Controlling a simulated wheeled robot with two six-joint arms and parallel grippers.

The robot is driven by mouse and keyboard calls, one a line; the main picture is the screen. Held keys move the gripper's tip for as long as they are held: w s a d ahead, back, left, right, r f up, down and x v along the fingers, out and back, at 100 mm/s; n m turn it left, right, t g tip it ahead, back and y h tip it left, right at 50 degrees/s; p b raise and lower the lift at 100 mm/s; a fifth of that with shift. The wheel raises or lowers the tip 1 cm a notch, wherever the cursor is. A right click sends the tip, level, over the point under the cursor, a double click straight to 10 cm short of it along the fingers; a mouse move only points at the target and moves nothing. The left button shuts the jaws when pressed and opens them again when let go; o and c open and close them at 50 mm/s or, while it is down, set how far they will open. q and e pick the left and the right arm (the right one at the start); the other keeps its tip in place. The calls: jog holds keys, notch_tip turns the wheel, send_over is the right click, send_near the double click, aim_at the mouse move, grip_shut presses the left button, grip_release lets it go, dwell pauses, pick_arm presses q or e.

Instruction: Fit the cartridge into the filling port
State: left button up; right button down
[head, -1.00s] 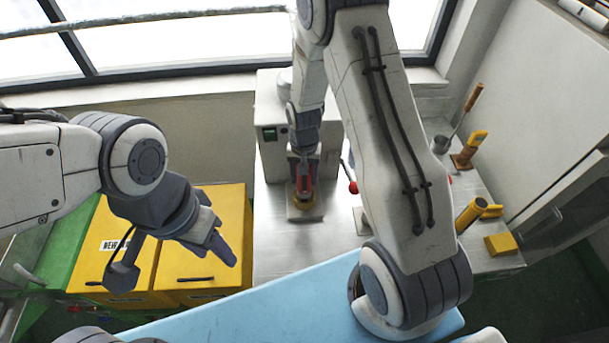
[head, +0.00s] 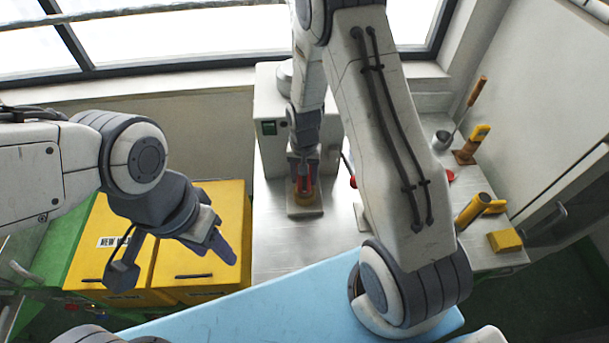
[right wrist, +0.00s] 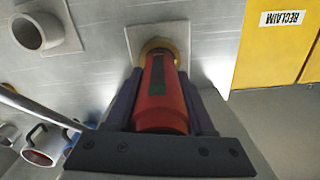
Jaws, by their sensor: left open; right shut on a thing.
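The red cartridge (right wrist: 162,95) with a dark stripe is between the fingers of my right gripper (right wrist: 160,98), which is shut on it. Its far end is at a brass-coloured ring, the filling port (right wrist: 157,45), on a pale square plate (right wrist: 175,38). The cartridge looks lined up with the ring, but I cannot tell how deep it sits. In the head view the cartridge (head: 304,185) stands about upright at the port (head: 304,198), partly hidden by my right gripper (head: 304,178). My left gripper (head: 218,243) is open and empty above the yellow boxes.
Yellow boxes (head: 200,270) stand at the left. The steel bench (head: 275,240) has clear room before the port. A red-knobbed lever (head: 353,182) is just right of it. A yellow cylinder (head: 471,211), a yellow block (head: 505,241) and a ladle pot (head: 442,140) are farther right.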

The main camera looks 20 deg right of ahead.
jog(key=shift+f+b, duration=0.6)
jog(key=shift+f, duration=0.3)
jog(key=shift+c, duration=0.9)
grip_release()
notch_tip(320, 180, up, 10)
jog(key=shift+r+b, duration=0.25)
jog(key=shift+b, duration=0.9)
jog(key=s+a+r+n+b, duration=0.2)
jog(key=s+a+r+n, duration=0.45)
jog(key=s+a, duration=0.5)
jog(key=s+a+n, duration=0.1)
jog(key=s+n, duration=0.2)
jog(key=s, duration=0.3)
jog(key=s+a+r+n+y+b, duration=0.1)
jog(key=s+n, duration=0.2)
jog(key=s, duration=0.3)
jog(key=shift+a, duration=0.25)
